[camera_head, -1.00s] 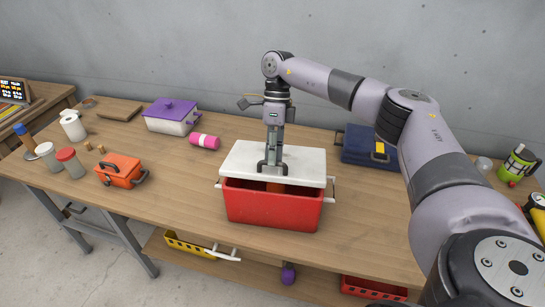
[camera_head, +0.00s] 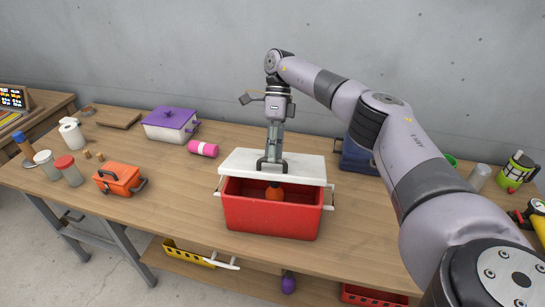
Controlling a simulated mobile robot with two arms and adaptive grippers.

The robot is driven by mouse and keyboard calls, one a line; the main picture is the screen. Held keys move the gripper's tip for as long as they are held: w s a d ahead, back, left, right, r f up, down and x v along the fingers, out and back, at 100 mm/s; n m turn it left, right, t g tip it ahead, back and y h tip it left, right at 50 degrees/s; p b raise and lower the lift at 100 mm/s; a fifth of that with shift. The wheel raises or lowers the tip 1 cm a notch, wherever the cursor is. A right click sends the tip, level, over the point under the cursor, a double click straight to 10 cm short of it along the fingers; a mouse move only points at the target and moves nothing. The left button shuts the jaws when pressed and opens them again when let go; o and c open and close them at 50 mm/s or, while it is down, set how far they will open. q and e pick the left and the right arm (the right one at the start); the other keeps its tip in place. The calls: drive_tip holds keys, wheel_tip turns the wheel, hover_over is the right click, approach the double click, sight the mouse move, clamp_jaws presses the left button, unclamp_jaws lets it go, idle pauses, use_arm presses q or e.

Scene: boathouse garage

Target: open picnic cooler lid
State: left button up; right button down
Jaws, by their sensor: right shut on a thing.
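The picnic cooler has a red body (camera_head: 271,216) and stands on the workbench in the middle of the view. Its white lid (camera_head: 304,169) sits raised and pushed toward the back, so the front of the inside shows. An orange round thing (camera_head: 274,193) is visible inside. My right gripper (camera_head: 271,160) comes down from above and is shut on the dark handle (camera_head: 262,166) on top of the lid. The back of the inside is hidden under the lid. My left gripper is not in view.
A blue case (camera_head: 358,155) is close behind on the right, partly hidden by my arm. The bench (camera_head: 180,205) is bare in front of the cooler's left side.

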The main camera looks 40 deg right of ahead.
drive_tip(key=shift+w+r, duration=0.1)
drive_tip(key=shift+r, duration=0.05)
drive_tip(key=shift+d, duration=0.1)
drive_tip(key=shift+w+d+r+p, duration=0.2)
drive_tip(key=shift+w+r+p, duration=0.05)
drive_tip(key=shift+r+p, duration=0.2)
drive_tip(key=shift+w+d+r+p, duration=0.35)
drive_tip(key=shift+d+p, duration=0.05)
drive_tip(key=c, duration=1.3)
unclamp_jaws()
